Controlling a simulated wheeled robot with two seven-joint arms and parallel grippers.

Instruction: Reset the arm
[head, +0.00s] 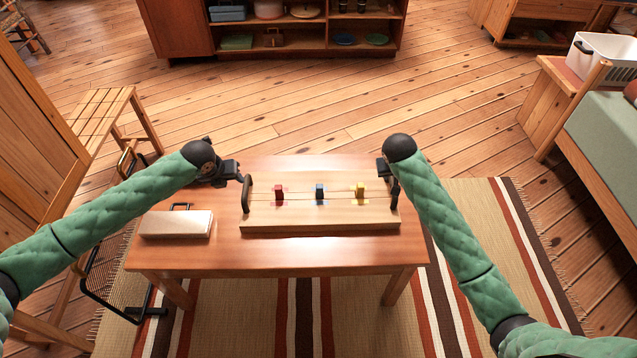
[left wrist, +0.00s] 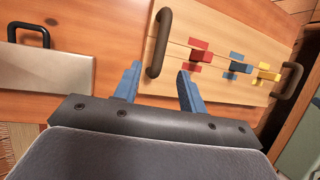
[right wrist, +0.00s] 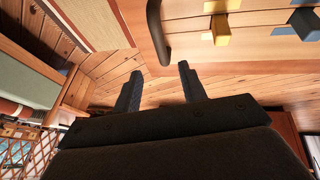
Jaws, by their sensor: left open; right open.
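A wooden board (head: 320,222) with a dark handle at each end lies on the table (head: 275,258). Red (head: 279,191), blue (head: 320,191) and yellow (head: 360,190) blocks stand along its groove, by coloured marks. My left gripper (left wrist: 158,70) is open and empty at the left handle (left wrist: 160,42); the handle's near end shows between the fingertips, and I cannot tell whether they touch. My right gripper (right wrist: 160,68) is open and empty near the right handle (right wrist: 157,30). In the head view my right wrist mostly hides that gripper.
A pale flat block (head: 175,225) with a dark handle lies at the table's left. A slatted wooden seat (head: 100,110) stands left of the table, a bed (head: 605,130) to the right, and a shelf unit (head: 180,30) behind. Open floor lies between table and shelf.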

